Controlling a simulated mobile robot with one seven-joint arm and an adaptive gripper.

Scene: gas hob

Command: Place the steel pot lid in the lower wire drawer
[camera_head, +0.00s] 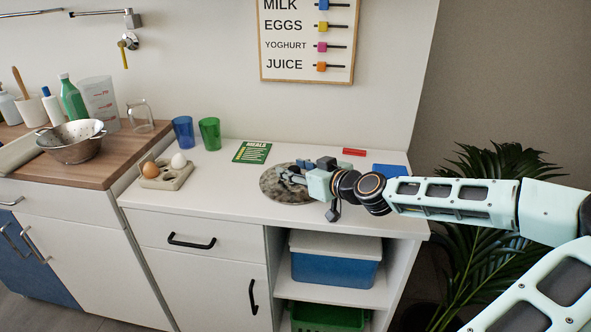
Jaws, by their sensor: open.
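My gripper (286,174) is open, low over a round grey mottled disc (270,187) on the white counter. The gripper hides part of the disc, and I cannot tell whether they touch. I cannot make out a steel pot lid for certain; something small and grey lies under the fingers, too hidden to name. No wire drawer shows clearly. A green basket (327,318) sits in the bottom of the open cabinet, cut off by the picture's lower edge.
A blue box with a pale lid (335,262) fills the upper shelf. A green cup (209,133), a blue cup (183,132), an egg tray (166,178) and a green card (252,152) stand left of the disc. A steel colander (72,148) rests on the wooden worktop.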

